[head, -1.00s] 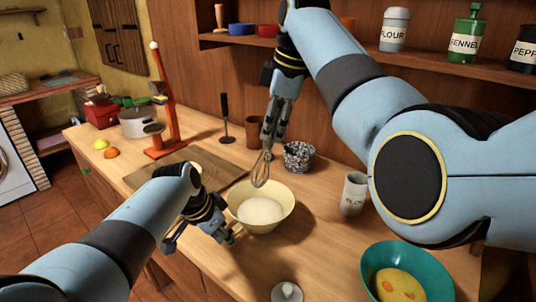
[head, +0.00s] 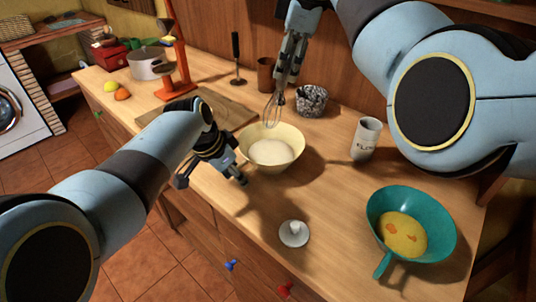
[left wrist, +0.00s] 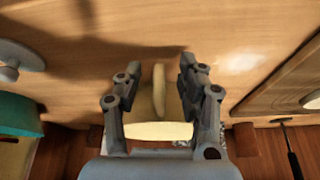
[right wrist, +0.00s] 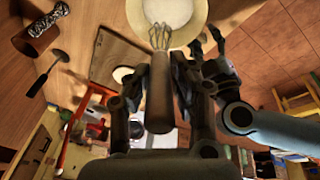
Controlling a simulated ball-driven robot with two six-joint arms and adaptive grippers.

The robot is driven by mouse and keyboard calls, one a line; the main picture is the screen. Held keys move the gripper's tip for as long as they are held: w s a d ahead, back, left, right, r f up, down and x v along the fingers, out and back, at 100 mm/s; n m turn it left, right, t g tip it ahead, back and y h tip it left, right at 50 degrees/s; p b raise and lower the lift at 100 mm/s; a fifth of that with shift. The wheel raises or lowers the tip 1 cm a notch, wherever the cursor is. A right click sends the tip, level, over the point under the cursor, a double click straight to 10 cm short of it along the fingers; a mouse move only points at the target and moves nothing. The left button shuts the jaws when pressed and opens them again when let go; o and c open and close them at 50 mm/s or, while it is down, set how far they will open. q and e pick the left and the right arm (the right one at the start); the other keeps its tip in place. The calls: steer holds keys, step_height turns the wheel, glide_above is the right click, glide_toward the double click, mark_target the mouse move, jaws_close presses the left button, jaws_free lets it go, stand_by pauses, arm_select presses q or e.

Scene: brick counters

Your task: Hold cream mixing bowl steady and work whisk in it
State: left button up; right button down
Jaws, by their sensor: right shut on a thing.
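The cream mixing bowl (head: 288,158) stands upright on the wooden counter with a pale white content inside. My right gripper (head: 288,72) is shut on the whisk's handle (right wrist: 158,95). The whisk's wire head (head: 271,110) points down above the bowl's back rim; whether it dips inside is unclear. In the right wrist view the wires (right wrist: 161,38) overlap the bowl (right wrist: 198,22). My left gripper (head: 238,172) is at the bowl's front left side, low beside it. In the left wrist view its fingers (left wrist: 155,85) are apart, with part of the cream bowl (left wrist: 150,131) between them; contact is unclear.
A teal pan (head: 440,238) with yellow content stands at the front right. A white knobbed lid (head: 294,233) lies before the bowl. A flour shaker (head: 366,140), a speckled pot (head: 311,101) and a brown cup (head: 266,73) stand behind. A cutting board (head: 225,112) lies to the left.

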arm_select(q)
steer(key=shift+a+r, duration=0.1)
steer(key=shift+r, duration=0.2)
steer(key=s+a, duration=0.7)
steer(key=a, duration=0.2)
steer(key=shift+s+a+r, duration=0.15)
steer(key=shift+s+a, duration=0.1)
steer(key=shift+s, duration=0.1)
steer(key=shift+s, duration=0.1)
